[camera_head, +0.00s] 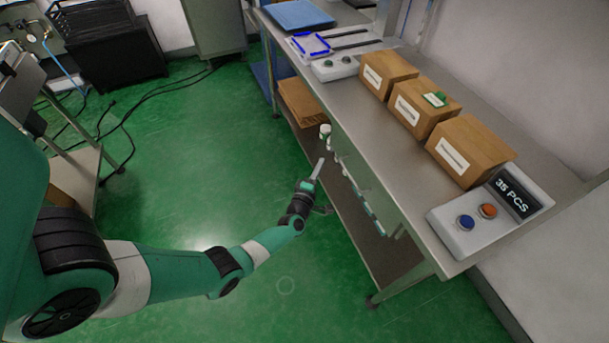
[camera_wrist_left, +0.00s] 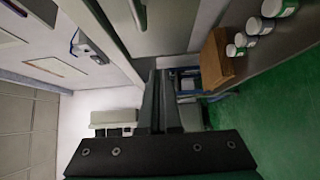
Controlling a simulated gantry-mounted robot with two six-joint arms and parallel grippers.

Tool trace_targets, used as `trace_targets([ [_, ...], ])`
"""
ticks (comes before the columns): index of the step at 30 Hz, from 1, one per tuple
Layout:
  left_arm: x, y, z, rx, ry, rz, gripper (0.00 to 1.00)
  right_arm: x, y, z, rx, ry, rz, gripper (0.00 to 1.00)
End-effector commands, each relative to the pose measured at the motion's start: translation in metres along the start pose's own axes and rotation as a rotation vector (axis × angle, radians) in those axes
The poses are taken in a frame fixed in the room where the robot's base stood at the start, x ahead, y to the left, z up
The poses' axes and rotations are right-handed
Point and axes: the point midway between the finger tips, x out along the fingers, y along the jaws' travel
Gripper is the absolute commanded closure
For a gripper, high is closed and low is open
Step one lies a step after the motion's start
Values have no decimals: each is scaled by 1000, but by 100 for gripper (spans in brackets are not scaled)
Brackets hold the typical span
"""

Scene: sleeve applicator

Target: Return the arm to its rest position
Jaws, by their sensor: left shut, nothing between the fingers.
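My left arm reaches in from the left in the head view, over the green floor. My left gripper (camera_head: 318,168) is beside the lower shelf of the metal table, below the tabletop. Its fingers also show in the left wrist view (camera_wrist_left: 160,100), shut and empty. My right gripper is not in view.
The metal table (camera_head: 410,150) carries cardboard boxes (camera_head: 460,150), a counter panel reading 35 PCS (camera_head: 490,212) and a blue tray (camera_head: 298,14). Small white jars (camera_wrist_left: 272,8) stand near a cardboard box (camera_wrist_left: 214,60) on the lower shelf.

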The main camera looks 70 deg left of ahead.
Motion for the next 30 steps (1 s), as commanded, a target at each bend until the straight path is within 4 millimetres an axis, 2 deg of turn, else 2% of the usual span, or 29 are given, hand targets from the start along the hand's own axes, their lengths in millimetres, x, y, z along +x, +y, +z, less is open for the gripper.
trace_targets([
  [1,-14,7,1,1,-4,-3,100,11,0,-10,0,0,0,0],
  [3,-30,6,1,0,-4,-2,100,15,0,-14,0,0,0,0],
  [9,-60,3,1,-1,-2,1,100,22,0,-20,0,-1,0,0],
  [24,-64,4,3,-1,-6,2,100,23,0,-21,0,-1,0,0],
  [26,-63,13,12,-5,-21,11,100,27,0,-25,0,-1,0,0],
  [27,-59,25,21,-12,-34,24,100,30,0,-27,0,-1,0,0],
  [29,-50,50,40,-31,-60,58,100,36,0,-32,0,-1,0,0],
  [30,-43,73,54,-50,-78,93,100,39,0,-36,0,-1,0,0],
])
